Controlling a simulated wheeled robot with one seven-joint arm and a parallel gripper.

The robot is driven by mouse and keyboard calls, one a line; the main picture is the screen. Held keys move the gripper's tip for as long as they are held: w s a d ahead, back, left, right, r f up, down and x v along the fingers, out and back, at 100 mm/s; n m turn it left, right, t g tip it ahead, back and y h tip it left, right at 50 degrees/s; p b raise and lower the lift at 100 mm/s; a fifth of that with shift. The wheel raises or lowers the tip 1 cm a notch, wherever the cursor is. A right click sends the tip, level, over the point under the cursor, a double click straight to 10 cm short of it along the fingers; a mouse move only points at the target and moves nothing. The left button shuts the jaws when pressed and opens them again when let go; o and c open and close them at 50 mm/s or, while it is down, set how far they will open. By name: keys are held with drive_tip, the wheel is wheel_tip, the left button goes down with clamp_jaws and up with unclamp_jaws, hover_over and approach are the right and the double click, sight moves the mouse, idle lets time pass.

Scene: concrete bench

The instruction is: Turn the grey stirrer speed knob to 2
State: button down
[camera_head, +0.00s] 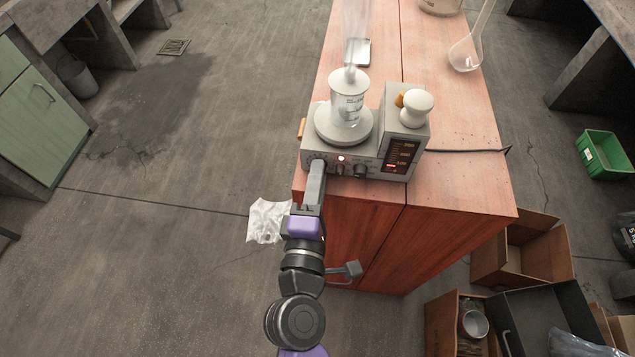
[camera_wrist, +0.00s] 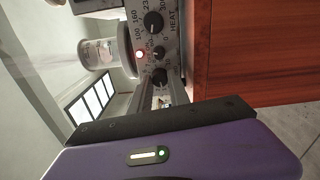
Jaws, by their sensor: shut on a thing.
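The hotplate stirrer (camera_head: 330,150) stands at the near edge of the wooden cabinet top, its knob panel facing me. My gripper (camera_head: 316,168) is at the left end of that panel, shut on the stirrer speed knob, which it hides in the head view. In the wrist view the knob (camera_wrist: 159,76) shows dark at the fingertips (camera_wrist: 164,88). Its pointer and the scale around it are too small or covered to read. The heat knob (camera_wrist: 153,22) and a smaller knob (camera_wrist: 158,52) sit further along the panel, apart from my gripper. A red lamp (camera_head: 340,158) is lit.
A glass beaker (camera_head: 347,103) stands on the stirrer's round plate. A white-knobbed object (camera_head: 416,104) is on the housing's right side, above a lit display (camera_head: 400,152). A cable (camera_head: 465,150) runs right. Cardboard boxes (camera_head: 525,262) stand on the floor at lower right.

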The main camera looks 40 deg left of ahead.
drive_tip(key=shift+f+m+b, duration=0.1)
drive_tip(key=shift+m+b, duration=1.5)
drive_tip(key=shift+m, duration=0.6)
drive_tip(key=c, duration=1.2)
unclamp_jaws()
drive_tip(key=shift+c, duration=0.2)
